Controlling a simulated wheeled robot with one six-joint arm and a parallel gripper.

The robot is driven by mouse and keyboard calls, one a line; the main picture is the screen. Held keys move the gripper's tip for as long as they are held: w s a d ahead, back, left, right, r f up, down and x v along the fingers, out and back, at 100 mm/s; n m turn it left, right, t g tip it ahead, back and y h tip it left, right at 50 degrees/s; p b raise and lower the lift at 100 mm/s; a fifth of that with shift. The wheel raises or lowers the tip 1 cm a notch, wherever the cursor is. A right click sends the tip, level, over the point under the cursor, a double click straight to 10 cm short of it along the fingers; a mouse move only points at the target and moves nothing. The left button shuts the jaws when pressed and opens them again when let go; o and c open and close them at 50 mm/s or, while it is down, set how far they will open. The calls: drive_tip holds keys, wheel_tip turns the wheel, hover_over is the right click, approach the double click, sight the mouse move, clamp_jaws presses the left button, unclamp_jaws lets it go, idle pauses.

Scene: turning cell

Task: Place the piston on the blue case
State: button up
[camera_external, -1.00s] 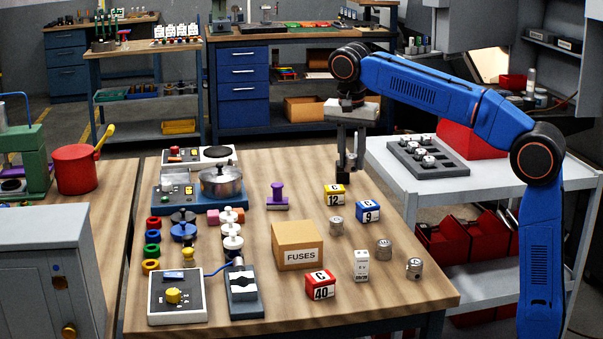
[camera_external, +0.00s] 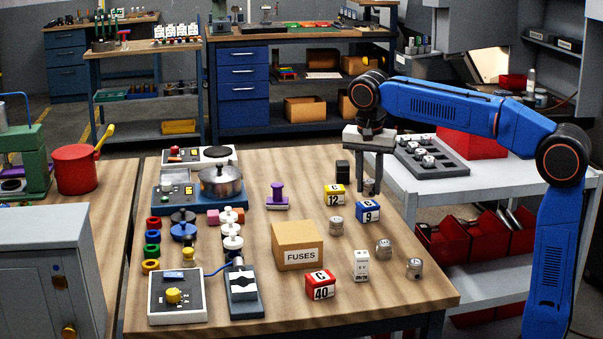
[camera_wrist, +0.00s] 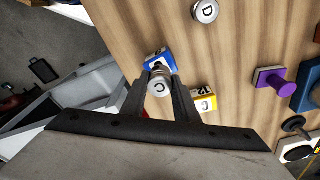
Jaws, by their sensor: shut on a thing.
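A grey piston with a letter C on its top (camera_wrist: 160,84) is between the fingers of my gripper (camera_wrist: 165,88), which is shut on it. In the external view the gripper (camera_external: 371,188) points down, with the piston (camera_external: 369,187) low between its fingers. The blue case (camera_external: 368,212), marked C 9, stands on the wooden table just below and slightly in front of the gripper. In the wrist view the blue case (camera_wrist: 159,58) is partly hidden behind the held piston. I cannot tell whether they touch; the piston appears above it.
The yellow case (camera_external: 334,197) stands close left of the blue one, with a black block (camera_external: 342,171) behind. Loose pistons (camera_external: 336,226) (camera_external: 384,249) (camera_external: 414,268), a white block (camera_external: 361,264), a red case (camera_external: 320,287) and a fuses box (camera_external: 297,248) stand in front.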

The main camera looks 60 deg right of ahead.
sight(368, 183)
drive_tip(key=shift+f, duration=1.1)
drive_tip(key=shift+f, duration=0.1)
drive_tip(key=o, duration=1.1)
drive_tip(key=r, duration=0.4)
drive_tip(key=a+r, duration=0.1)
drive_tip(key=r, duration=0.7)
drive_tip(key=shift+s+a+r, duration=0.1)
drive_tip(key=shift+s+a, duration=0.1)
